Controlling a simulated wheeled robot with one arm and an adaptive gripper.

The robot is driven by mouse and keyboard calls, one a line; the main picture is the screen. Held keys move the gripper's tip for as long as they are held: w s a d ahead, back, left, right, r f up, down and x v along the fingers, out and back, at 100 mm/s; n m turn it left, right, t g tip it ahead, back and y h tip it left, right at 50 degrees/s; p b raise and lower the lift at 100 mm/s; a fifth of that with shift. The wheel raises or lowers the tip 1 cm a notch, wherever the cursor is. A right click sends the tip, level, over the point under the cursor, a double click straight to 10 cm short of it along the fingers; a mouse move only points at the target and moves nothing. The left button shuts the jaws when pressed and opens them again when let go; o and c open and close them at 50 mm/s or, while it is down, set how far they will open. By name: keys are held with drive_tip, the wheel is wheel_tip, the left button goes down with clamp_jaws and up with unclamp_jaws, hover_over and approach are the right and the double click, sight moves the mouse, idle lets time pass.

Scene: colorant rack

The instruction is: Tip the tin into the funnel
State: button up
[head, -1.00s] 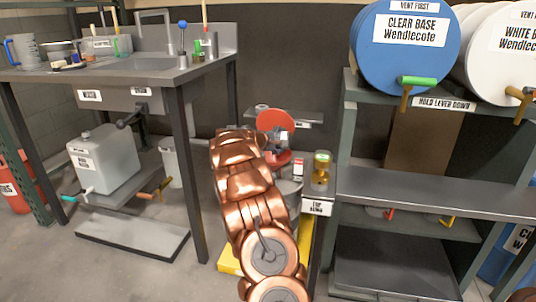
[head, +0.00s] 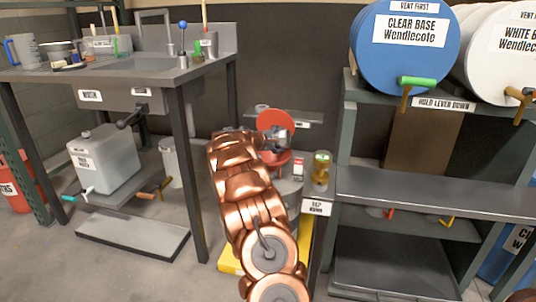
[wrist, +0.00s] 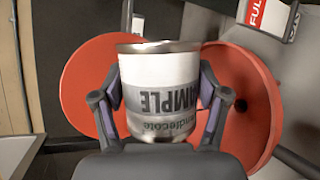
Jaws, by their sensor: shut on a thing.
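My gripper (head: 277,138) is shut on the white and grey sample tin (wrist: 160,90), one finger on each side. The red funnel (wrist: 238,105) is behind the tin at the right of the wrist view, with a round red lid (wrist: 88,85) at the left. In the head view the lid (head: 272,118) stands upright behind my gripper; my arm partly hides the funnel. The tin's contents are hidden.
A grey drum (head: 291,190) stands below the funnel.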

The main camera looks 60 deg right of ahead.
drive_tip(key=shift+w+r+n, duration=0.15)
drive_tip(key=shift+n, duration=0.15)
idle(0.6)
